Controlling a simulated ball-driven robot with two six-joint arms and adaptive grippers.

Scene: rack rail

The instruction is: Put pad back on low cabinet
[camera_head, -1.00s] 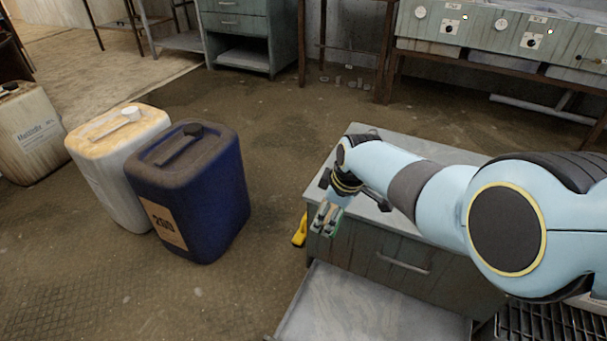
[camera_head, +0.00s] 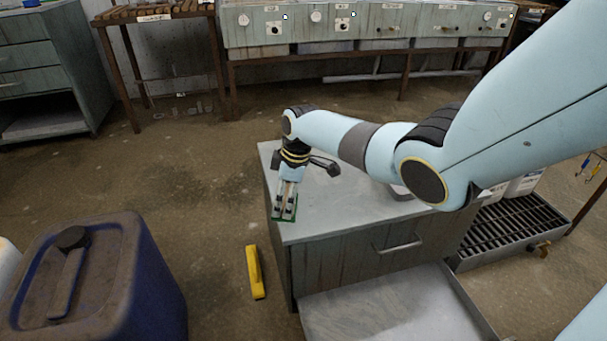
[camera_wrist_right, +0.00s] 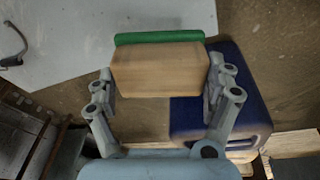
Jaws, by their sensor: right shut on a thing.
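The pad is a pale wooden block with a green layer along one side. It shows large in the right wrist view (camera_wrist_right: 160,68), and its green edge shows in the head view (camera_head: 283,215). My right gripper (camera_head: 286,204) is shut on it, with one finger on each side of the block. The low cabinet (camera_head: 350,205) has a flat grey top. The pad is at the left edge of that top, partly overlapping it in the picture. I cannot tell whether pad and cabinet touch. My left gripper is not in view.
A yellow object (camera_head: 255,272) lies on the floor left of the cabinet. A blue canister (camera_head: 95,275) stands at lower left. An open drawer (camera_head: 390,305) juts out in front of the cabinet. A grated tray (camera_head: 515,230) is at right. The cabinet's middle top is clear.

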